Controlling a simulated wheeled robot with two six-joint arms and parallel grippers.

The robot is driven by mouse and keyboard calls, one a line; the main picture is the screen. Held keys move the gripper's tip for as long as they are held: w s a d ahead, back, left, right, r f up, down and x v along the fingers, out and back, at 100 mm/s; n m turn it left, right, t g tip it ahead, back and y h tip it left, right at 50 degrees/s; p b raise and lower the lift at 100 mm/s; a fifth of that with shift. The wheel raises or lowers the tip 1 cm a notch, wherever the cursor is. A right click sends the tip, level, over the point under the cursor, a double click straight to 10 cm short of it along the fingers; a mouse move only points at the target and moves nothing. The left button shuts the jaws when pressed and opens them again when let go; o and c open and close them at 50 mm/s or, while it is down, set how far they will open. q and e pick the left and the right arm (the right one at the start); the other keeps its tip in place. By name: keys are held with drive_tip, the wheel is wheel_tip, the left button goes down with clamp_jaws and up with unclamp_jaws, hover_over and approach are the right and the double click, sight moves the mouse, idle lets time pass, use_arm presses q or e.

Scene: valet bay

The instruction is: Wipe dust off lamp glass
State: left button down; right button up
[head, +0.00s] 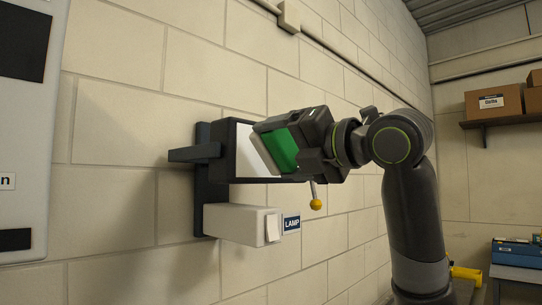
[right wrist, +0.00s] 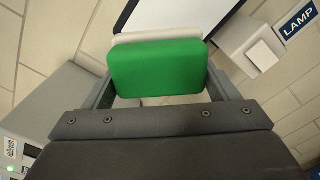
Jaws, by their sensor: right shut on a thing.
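The lamp (head: 202,170) is a dark housing on a wall bracket, with a pale glass face (head: 246,150) turned toward my right arm. My right gripper (head: 283,148) is shut on a green wiping block with a white pad (head: 284,149). The pad side faces the glass and lies close to it; I cannot tell whether it touches. In the right wrist view the green block (right wrist: 158,68) sits between the fingers, with the white glass (right wrist: 180,14) just beyond it. Part of the glass is hidden behind the block and gripper. My left gripper is not in view.
Below the lamp is a white switch box (head: 240,222) with a blue LAMP label (head: 292,223). A yellow-tipped lever (head: 316,203) hangs beneath my gripper. A pale cabinet (head: 25,120) is at left. A shelf with boxes (head: 494,102) is at far right.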

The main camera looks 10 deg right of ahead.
drive_tip(key=shift+s, duration=0.15)
drive_tip(key=shift+v, duration=1.6)
drive_tip(key=shift+a, duration=0.1)
